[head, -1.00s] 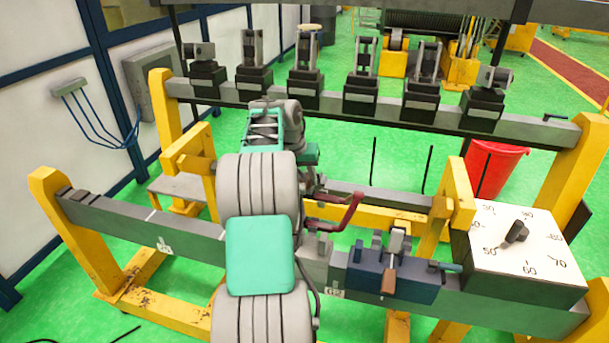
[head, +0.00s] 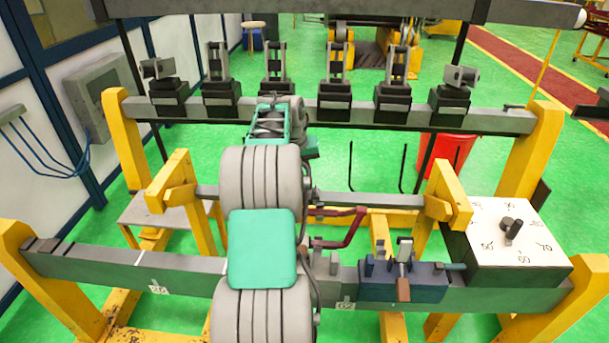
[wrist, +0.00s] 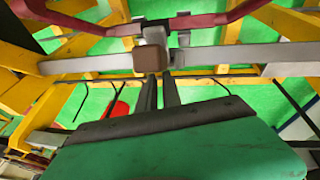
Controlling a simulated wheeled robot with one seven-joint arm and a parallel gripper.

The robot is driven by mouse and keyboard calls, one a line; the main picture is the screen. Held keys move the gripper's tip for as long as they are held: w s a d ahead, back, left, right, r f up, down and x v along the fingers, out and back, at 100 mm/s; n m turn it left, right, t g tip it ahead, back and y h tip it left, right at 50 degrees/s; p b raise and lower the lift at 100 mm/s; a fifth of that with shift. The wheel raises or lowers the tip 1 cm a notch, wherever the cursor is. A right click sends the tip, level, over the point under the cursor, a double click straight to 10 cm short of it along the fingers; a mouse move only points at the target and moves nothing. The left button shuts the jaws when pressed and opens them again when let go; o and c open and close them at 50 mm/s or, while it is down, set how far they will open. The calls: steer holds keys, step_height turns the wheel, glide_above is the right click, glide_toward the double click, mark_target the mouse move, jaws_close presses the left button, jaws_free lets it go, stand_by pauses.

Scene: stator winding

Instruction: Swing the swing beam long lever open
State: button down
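In the head view a dark red cranked lever (head: 342,232) sticks out beside my arm, near the grey cross bar (head: 385,201) of the swing beam. I cannot tell whether it is the long lever. In the wrist view a dark red bar (wrist: 205,20) crosses the top, with a pale metal clamp and a brown block (wrist: 153,60) in front of it. My gripper (wrist: 160,90) shows two dark fingers with a gap between them. Their tips are close below the brown block; contact is unclear. My arm hides the gripper in the head view.
A blue clamp (head: 385,280) with a brown handle sits on the front grey beam (head: 110,270). A white-topped dial box (head: 510,235) stands right. Several black clamps line the back beam (head: 510,121). A red bucket (head: 455,150) stands behind. Yellow posts flank the frame.

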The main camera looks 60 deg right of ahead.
steer(key=c, duration=2.1)
jaws_free()
steer(key=shift+w+f, duration=0.15)
steer(key=shift+f, duration=0.05)
steer(key=o, duration=0.3)
steer(key=shift+s+a+r, duration=0.1)
steer(key=shift+s+r, duration=0.05)
steer(key=shift+s, duration=0.3)
steer(key=o, duration=0.7)
steer(key=b+v, duration=0.1)
steer(key=v, duration=0.6)
steer(key=shift+r, duration=0.3)
